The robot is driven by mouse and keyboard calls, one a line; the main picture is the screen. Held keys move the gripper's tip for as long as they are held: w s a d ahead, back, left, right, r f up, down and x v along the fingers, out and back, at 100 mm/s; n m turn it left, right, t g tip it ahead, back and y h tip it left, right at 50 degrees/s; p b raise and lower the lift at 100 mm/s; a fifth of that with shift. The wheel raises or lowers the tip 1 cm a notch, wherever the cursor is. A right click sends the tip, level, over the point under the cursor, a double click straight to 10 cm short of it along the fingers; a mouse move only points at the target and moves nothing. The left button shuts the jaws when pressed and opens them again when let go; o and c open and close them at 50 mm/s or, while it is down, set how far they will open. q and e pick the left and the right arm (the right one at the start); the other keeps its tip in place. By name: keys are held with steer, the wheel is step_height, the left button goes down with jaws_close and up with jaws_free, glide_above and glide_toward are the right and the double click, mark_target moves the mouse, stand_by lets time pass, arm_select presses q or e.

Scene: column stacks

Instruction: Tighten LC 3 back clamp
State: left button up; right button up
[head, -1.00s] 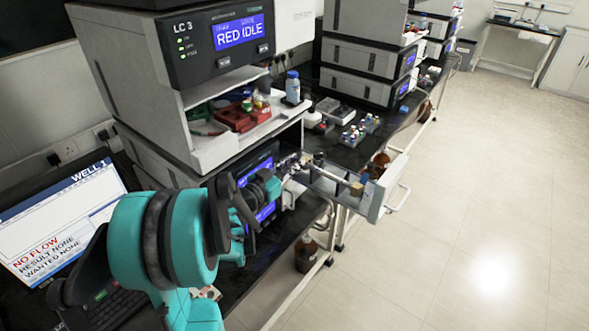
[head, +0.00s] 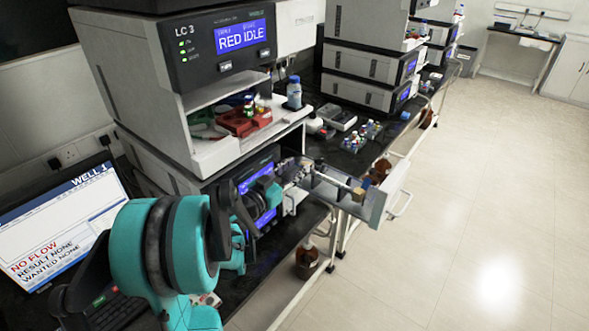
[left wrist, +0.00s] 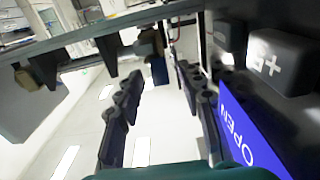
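The LC 3 unit (head: 170,65) stands at the left of the bench, its screen reading "RED IDLE". A grey pulled-out tray (head: 372,208) juts from its lower part and carries a rod-like column (head: 333,180) with a tan and blue end. Small metal fittings lie at the tray's inner end; I cannot tell which is the back clamp. My left gripper (head: 270,192) is at that inner end, in front of the lower blue screen. In the left wrist view its two dark fingers (left wrist: 160,100) are apart with nothing visible between them. My right gripper is not in view.
A lower panel with a blue "OPEN" screen (left wrist: 240,130) is close beside the right finger. A blue-capped bottle (head: 294,93) stands on the shelf. The floor at right is clear.

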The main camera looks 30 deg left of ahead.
arm_select(q)
steer(key=s, duration=1.2)
steer(key=shift+a, duration=0.45)
steer(key=shift+f, duration=0.15)
steer(key=d+f+g+h, duration=0.2)
steer(key=d+f+g, duration=0.15)
steer(key=d, duration=0.45)
steer(key=d+f+g+h, duration=0.1)
steer(key=d+f+g, duration=0.25)
steer(key=d, duration=0.55)
steer(key=s+d+f+n+g+y, duration=0.1)
steer(key=s+d+g+y, duration=0.3)
steer(key=s, duration=0.5)
steer(key=shift+s+d+f, duration=0.2)
steer(key=shift+s+d, duration=0.1)
steer(key=shift+d, duration=0.7)
